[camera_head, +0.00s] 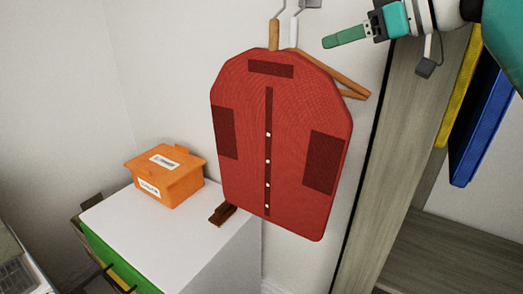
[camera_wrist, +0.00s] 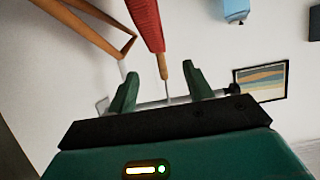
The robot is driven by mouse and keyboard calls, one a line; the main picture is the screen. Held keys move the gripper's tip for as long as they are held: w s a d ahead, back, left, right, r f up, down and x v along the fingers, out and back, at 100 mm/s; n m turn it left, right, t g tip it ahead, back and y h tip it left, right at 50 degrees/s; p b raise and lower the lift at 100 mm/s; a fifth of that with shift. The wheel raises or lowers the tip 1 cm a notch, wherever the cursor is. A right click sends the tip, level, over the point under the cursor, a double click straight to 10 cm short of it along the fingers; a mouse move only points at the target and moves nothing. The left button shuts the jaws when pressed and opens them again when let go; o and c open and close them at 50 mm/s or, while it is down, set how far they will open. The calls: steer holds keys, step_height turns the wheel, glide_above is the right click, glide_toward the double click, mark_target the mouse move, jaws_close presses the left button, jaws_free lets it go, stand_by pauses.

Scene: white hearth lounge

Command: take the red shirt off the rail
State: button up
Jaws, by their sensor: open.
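The red shirt (camera_head: 285,150) hangs in the head view, its front towards me, with dark patches and white buttons. A wooden hanger neck (camera_head: 274,36) and a metal hook rise from its collar. My gripper (camera_head: 330,41) is right of this hook, with a gap between. In the wrist view my gripper (camera_wrist: 160,69) is open and empty. The neck of the shirt's hanger (camera_wrist: 162,73) appears between its fingers, and the shirt (camera_wrist: 147,20) shows edge-on beyond. The rail (camera_wrist: 153,103) is partly visible behind the fingers.
A second, bare wooden hanger (camera_head: 345,83) hangs behind the shirt. An orange box (camera_head: 165,174) stands on a white cabinet (camera_head: 180,232) at lower left. A wooden wardrobe side (camera_head: 405,150) stands at right, with yellow and blue items (camera_head: 480,125). A framed picture (camera_wrist: 260,83) is on the wall.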

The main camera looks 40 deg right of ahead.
mark_target(294, 52)
steer(key=x, duration=0.7)
steer(key=shift+w+d+f, duration=0.15)
steer(key=shift+w+d, duration=0.1)
steer(key=shift+w, duration=0.15)
steer(key=x, duration=0.5)
steer(key=shift+w, duration=0.3)
steer(key=shift+s, duration=0.15)
steer(key=shift+c, duration=0.2)
jaws_close()
